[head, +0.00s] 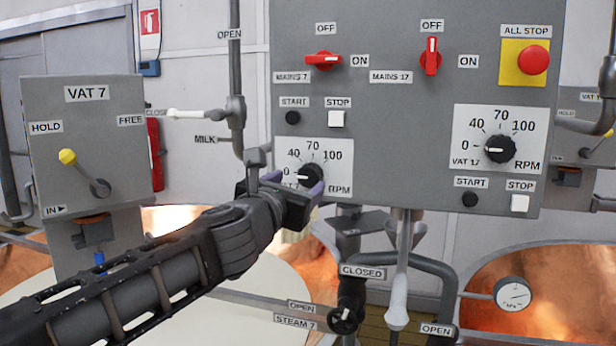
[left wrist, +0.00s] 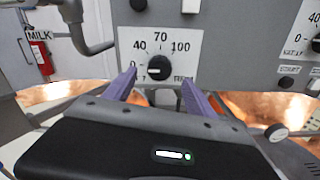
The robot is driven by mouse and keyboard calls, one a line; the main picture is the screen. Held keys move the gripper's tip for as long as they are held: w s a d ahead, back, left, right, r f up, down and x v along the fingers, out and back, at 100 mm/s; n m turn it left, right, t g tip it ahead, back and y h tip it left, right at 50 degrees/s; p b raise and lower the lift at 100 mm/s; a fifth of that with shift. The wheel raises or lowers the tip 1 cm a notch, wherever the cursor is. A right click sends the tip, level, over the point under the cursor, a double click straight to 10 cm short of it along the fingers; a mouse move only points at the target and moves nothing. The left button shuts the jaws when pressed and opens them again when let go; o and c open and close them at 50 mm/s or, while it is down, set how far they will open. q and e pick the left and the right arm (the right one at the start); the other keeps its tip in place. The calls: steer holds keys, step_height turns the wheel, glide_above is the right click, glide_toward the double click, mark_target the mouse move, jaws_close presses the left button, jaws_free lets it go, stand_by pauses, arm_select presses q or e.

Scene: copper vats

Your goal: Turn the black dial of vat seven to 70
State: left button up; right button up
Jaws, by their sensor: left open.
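The black dial of vat seven (head: 312,174) sits on a white scale plate (head: 343,150) marked 0, 40, 70, 100 and RPM, on the grey control panel. In the left wrist view the dial (left wrist: 159,67) shows a pale mark on its left side, toward 0. My left gripper (head: 294,187) is in front of the plate and partly covers its lower left in the head view. Its purple fingers (left wrist: 159,80) are open, one to each side of the dial and below it in the wrist view, with nothing held. I cannot tell whether they touch the dial. My right gripper is not in view.
A similar dial for vat 17 (head: 500,149) points to 0 at right. The red Mains 7 switch (head: 323,60) lies horizontal; the Mains 17 switch (head: 431,56) is upright at OFF. Start and stop buttons and the red all-stop (head: 533,60) are nearby. Pipes hang below the panel.

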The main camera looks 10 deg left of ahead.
mark_target(308, 176)
arm_select(q)
steer(key=w, duration=0.3)
steer(key=w+p, duration=0.1)
steer(key=w, duration=0.3)
steer(key=shift+w+d, duration=0.2)
steer(key=shift+w, duration=0.05)
steer(key=shift+c, duration=0.6)
steer(key=c, duration=1.3)
